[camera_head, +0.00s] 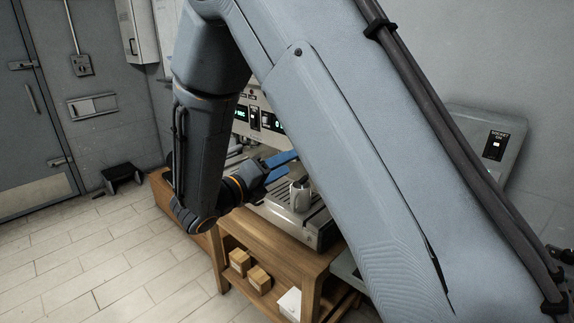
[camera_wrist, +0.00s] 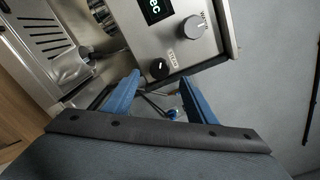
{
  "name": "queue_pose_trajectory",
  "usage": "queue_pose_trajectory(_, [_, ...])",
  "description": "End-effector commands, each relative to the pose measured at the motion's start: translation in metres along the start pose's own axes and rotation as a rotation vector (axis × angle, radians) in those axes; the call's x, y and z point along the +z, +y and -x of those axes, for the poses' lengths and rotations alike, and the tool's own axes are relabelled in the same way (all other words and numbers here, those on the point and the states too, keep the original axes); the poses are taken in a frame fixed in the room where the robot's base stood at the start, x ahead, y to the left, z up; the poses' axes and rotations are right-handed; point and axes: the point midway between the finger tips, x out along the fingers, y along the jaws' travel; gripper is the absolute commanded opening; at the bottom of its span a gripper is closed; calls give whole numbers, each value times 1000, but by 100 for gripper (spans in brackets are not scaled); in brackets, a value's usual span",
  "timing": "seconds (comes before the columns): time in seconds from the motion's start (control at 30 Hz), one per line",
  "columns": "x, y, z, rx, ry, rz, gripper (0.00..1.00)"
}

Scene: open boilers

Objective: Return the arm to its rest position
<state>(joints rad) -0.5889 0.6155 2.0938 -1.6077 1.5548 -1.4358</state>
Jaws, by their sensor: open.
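My arm (camera_head: 335,150) crosses the head view from the lower right to the top and bends down to the wrist near the coffee machine. My gripper (camera_head: 285,158) shows there in part, with a blue finger beside the machine; the arm hides some of it. In the wrist view my gripper (camera_wrist: 160,95) has its two blue fingers apart with nothing held between them. The coffee machine (camera_wrist: 180,45) is just beyond the fingertips, tilted in this view, with knobs and a green display. Whether the fingers touch it I cannot tell.
A metal cup (camera_head: 300,195) stands on the machine's drip tray (camera_head: 322,228). The wooden table (camera_head: 265,242) holds small boxes (camera_head: 259,279) on a lower shelf. A grey wall box (camera_head: 490,140) is at right. A door (camera_head: 35,110) and open tiled floor (camera_head: 100,255) are at left.

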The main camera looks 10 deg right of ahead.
Motion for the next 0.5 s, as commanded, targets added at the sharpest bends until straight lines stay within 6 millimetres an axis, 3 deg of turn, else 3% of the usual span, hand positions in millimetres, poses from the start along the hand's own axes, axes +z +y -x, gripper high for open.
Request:
queue_pose_trajectory(0.13, [-10,-1,-5,8,36,-24,51])
queue_pose_trajectory(0.23, [-41,-6,-18,29,154,-111,51])
queue_pose_trajectory(0.37, [-118,-13,-31,48,451,-362,51])
queue_pose_trajectory(0.5, [-206,-13,-14,-16,854,-762,51])
